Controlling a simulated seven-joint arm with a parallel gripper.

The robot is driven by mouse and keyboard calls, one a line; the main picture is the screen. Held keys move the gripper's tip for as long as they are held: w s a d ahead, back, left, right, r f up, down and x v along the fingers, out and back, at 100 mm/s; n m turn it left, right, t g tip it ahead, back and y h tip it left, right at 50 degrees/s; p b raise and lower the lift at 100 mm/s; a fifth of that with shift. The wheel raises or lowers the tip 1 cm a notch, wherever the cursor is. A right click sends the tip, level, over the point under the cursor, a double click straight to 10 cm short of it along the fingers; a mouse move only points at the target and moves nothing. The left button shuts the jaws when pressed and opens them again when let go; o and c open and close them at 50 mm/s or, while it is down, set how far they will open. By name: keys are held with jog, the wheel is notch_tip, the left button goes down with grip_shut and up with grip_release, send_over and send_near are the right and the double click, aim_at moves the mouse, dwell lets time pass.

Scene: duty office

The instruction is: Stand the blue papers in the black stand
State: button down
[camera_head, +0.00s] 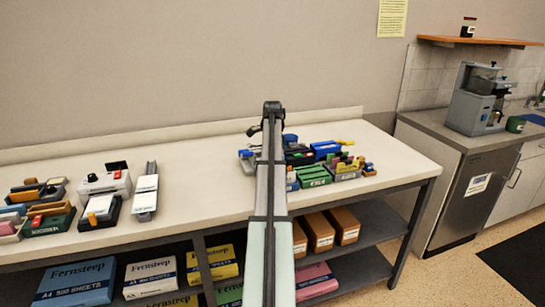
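Several small stationery items stand in a group on the white worktop, right of my arm. Among them are a blue item (325,149) and a dark, nearly black item (298,156), but they are too small to tell whether they are the blue papers and the black stand. Another blue piece shows at the arm's right edge. My arm runs up the middle of the view and hides part of this group.
Further left are a white-and-black device (101,207), a grey-and-white one (146,192) and several trays (48,220). Paper packs (75,283) and brown boxes (318,231) fill the shelf below. A coffee machine (478,100) stands right.

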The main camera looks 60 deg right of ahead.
dwell(0.4)
jog(key=c, duration=0.9)
grip_release()
jog(key=shift+r, duration=0.15)
jog(key=shift+r, duration=4.4)
